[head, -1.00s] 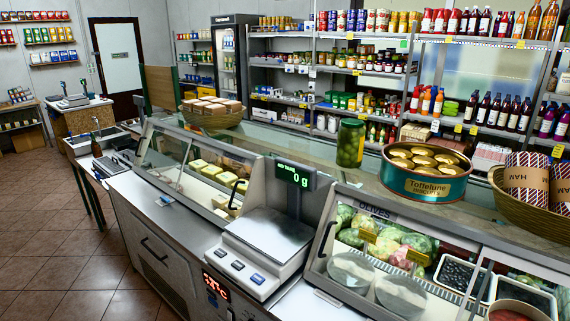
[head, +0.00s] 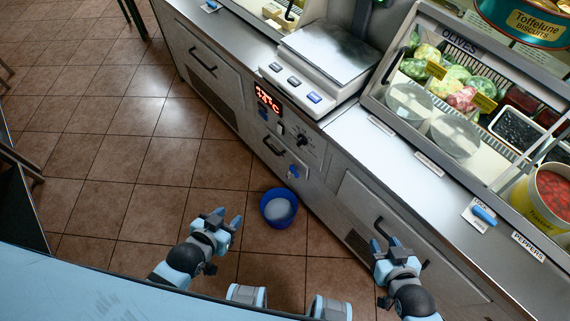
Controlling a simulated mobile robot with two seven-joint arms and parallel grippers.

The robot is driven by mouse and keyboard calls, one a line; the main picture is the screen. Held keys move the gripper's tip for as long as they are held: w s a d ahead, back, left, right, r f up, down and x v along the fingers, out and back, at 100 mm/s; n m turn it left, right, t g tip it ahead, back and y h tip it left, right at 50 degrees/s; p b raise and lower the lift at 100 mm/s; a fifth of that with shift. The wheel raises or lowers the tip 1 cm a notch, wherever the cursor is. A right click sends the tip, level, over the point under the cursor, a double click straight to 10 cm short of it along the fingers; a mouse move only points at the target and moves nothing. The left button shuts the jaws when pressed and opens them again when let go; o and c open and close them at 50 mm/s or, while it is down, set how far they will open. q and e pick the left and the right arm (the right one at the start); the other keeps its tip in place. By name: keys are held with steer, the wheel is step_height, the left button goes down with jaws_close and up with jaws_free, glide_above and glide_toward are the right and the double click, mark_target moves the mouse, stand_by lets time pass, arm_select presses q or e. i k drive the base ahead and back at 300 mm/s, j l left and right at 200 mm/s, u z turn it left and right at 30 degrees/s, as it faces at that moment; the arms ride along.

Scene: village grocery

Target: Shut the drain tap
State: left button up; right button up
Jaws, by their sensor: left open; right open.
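The drain tap (head: 292,172) is a small blue-handled fitting low on the front of the counter, in the middle of the head view. Its exact handle angle is too small to tell. A blue bucket (head: 265,214) with pale liquid in it stands on the floor below the tap. My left gripper (head: 229,218) is open and empty, to the left of the bucket in the picture and apart from the tap. My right gripper (head: 383,243) is open and empty, in front of the counter to the lower right of the tap.
The tiled floor (head: 130,140) at left is clear.

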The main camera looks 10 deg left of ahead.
mark_target(291, 166)
steer(key=i+j, duration=0.2)
steer(key=j, duration=0.15)
steer(key=i+j, duration=0.15)
steer(key=j, duration=0.2)
steer(key=i+j, duration=0.2)
steer(key=j, duration=0.15)
steer(key=z, duration=0.4)
steer(key=j+z, duration=0.15)
steer(key=z, duration=0.25)
steer(key=j+z, duration=0.1)
steer(key=z, duration=0.3)
steer(key=i+j, duration=0.05)
